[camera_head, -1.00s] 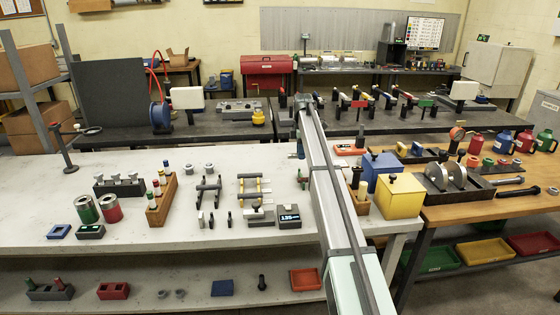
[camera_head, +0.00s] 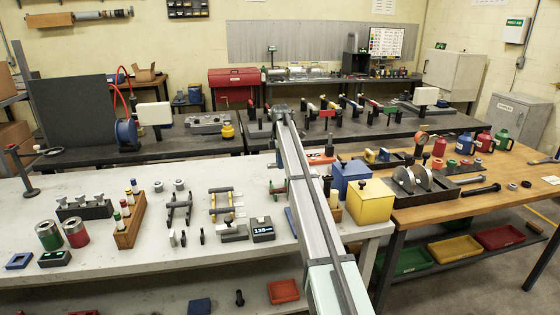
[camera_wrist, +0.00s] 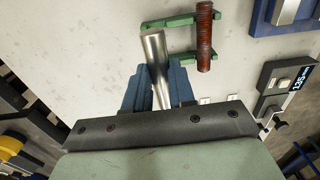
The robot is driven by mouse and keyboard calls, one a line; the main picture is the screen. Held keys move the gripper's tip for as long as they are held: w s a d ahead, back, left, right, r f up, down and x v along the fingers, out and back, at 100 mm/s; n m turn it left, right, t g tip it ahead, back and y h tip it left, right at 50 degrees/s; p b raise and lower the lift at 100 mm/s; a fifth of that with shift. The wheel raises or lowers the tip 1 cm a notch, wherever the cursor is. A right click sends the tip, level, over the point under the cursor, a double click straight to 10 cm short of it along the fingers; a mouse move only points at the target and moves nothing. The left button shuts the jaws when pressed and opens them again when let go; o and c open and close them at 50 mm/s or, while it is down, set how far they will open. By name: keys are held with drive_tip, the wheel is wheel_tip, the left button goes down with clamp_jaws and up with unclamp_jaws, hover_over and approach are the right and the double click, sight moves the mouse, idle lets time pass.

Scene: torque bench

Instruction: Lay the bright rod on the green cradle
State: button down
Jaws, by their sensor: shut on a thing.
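The bright rod (camera_wrist: 155,58) is a smooth silvery bar in the wrist view. My gripper (camera_wrist: 161,74), with blue fingers, is shut on it, and its far end sticks out beyond the fingertips. The green cradle (camera_wrist: 178,20) lies past the fingers on the pale bench top, with two green arms. A rusty brown-red rod (camera_wrist: 205,38) lies across its right-hand side. The bright rod's far end overlaps the cradle's left part in this view; the height gap cannot be told. In the head view my arm partly hides the cradle area, with the cradle and rusty rod (camera_head: 278,188) beside it.
A display box (camera_head: 262,231) stands front-left of the cradle area. Racks with dark rods (camera_head: 178,207) stand further left. A blue box (camera_head: 350,178) and a yellow box (camera_head: 370,201) stand right of my arm.

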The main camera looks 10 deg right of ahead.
drive_tip(key=shift+f, duration=2.55)
drive_tip(key=shift+f, duration=1.45)
idle(0.8)
idle(0.6)
drive_tip(key=c, duration=0.9)
unclamp_jaws()
drive_tip(key=shift+o, duration=0.2)
wheel_tip(320, 180, up, 14)
drive_tip(key=shift+f, duration=0.1)
